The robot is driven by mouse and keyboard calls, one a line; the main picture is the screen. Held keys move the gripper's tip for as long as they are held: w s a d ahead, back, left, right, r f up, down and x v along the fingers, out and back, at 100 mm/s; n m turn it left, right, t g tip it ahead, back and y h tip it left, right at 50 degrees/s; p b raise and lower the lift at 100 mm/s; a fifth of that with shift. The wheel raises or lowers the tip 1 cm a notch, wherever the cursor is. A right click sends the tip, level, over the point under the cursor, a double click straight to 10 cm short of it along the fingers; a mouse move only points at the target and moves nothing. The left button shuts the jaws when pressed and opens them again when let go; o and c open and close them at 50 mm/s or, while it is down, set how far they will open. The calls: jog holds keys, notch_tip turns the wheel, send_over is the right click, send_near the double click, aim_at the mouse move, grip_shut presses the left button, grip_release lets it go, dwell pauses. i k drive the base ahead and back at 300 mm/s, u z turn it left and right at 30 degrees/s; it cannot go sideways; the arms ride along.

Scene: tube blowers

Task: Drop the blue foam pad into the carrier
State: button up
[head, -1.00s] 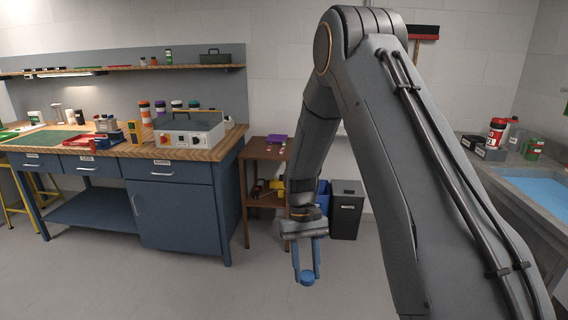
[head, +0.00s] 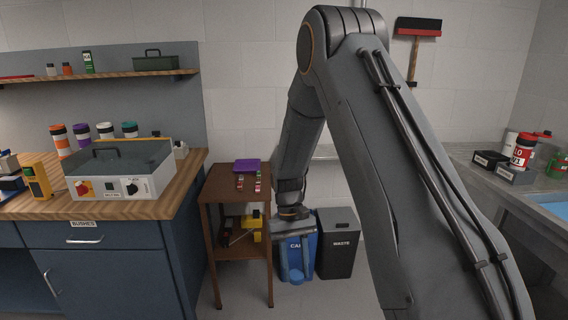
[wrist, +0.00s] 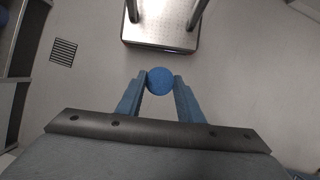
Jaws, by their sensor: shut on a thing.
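The blue foam pad (wrist: 160,81) is a small round piece. It sits between the fingertips of my gripper (wrist: 161,84) in the wrist view, touching both. In the head view my gripper (head: 296,277) hangs low in front of the blue bin, and the pad (head: 296,280) shows at its tips. My gripper is shut on the pad. I cannot make out for certain which thing is the carrier. Tubes with orange, purple, white and teal caps stand on the workbench at the left.
A blue bin (head: 311,255) and a dark bin marked WASTE (head: 337,255) stand by the wall. A brown side table (head: 225,194) holds a purple item (head: 246,166). A workbench (head: 185,185) with a grey control box (head: 122,170) is at left, a sink counter (head: 500,190) at right.

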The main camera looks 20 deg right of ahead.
aim_at(517, 164)
jog(key=z, duration=0.55)
jog(key=i, duration=1.1)
jog(key=z, duration=0.95)
